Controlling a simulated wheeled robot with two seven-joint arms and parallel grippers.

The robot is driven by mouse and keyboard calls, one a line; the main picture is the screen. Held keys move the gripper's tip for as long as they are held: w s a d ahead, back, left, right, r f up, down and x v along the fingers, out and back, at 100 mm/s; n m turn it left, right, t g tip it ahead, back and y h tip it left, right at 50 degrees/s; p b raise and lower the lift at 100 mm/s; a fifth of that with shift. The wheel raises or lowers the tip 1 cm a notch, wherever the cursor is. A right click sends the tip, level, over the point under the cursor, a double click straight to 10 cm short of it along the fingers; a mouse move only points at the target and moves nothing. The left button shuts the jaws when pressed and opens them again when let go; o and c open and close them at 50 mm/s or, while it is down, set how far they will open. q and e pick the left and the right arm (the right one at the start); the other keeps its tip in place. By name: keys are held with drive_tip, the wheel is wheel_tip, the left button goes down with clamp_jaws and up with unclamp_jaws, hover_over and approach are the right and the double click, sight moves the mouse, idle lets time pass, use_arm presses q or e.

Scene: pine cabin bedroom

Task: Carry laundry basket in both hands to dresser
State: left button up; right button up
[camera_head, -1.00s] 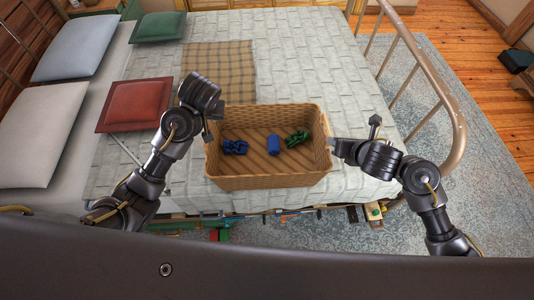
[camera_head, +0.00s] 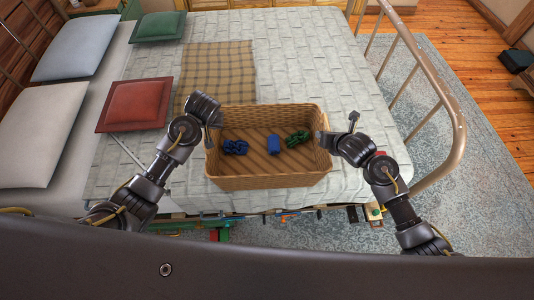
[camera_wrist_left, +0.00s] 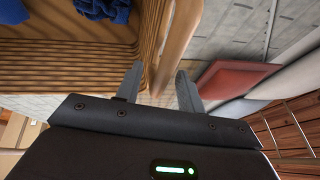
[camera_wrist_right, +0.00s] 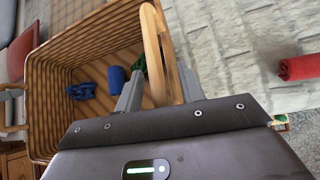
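The woven laundry basket (camera_head: 268,181) stands on the bed near its front edge, with dark blue, blue and green clothes inside. My left gripper (camera_head: 214,121) is at the basket's left end. In the left wrist view its fingers (camera_wrist_left: 158,88) are apart, with the basket's end wall and handle (camera_wrist_left: 180,40) between or just beyond them. My right gripper (camera_head: 325,139) is at the right end. In the right wrist view its fingers (camera_wrist_right: 160,92) are spread with a pale handle loop (camera_wrist_right: 153,45) between them. Contact is unclear. I cannot identify the dresser.
A red pillow (camera_head: 136,105) and plaid blanket (camera_head: 218,75) lie on the bed. A red roll (camera_wrist_right: 302,67) lies right of the basket. A metal bed rail (camera_head: 452,125) stands at right. Several small items show below the bed's front edge. Rug lies at right.

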use_arm(q)
clamp_jaws()
use_arm(e)
clamp_jaws()
use_arm(q)
drive_tip(key=shift+r, duration=0.15)
use_arm(e)
drive_tip(key=shift+r, duration=0.15)
